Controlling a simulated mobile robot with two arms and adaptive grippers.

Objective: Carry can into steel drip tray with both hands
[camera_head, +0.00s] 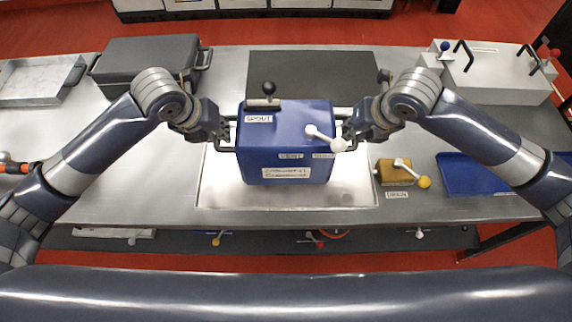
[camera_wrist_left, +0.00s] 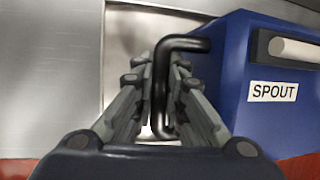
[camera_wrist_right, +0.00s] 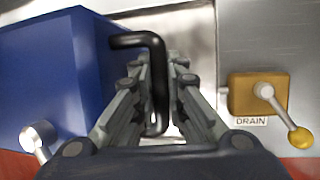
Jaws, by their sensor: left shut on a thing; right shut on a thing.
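The blue can (camera_head: 285,143) is a box with a label reading SPOUT, a black-knobbed lever on top and a white-knobbed lever at its front right. It shows over the bright steel drip tray (camera_head: 350,196); whether it touches the tray I cannot tell. My left gripper (camera_head: 222,127) is shut on the can's left black handle (camera_wrist_left: 160,85). My right gripper (camera_head: 350,128) is shut on the right black handle (camera_wrist_right: 157,85). The can also shows in the left wrist view (camera_wrist_left: 265,120) and the right wrist view (camera_wrist_right: 60,80). Part of the tray is hidden behind the can.
A yellow DRAIN valve (camera_head: 393,172) sits right of the tray, with a blue tray (camera_head: 478,182) beyond it. A dark mat (camera_head: 315,70) lies behind the can. A dark case (camera_head: 145,62) stands back left, a pale box (camera_head: 490,78) back right.

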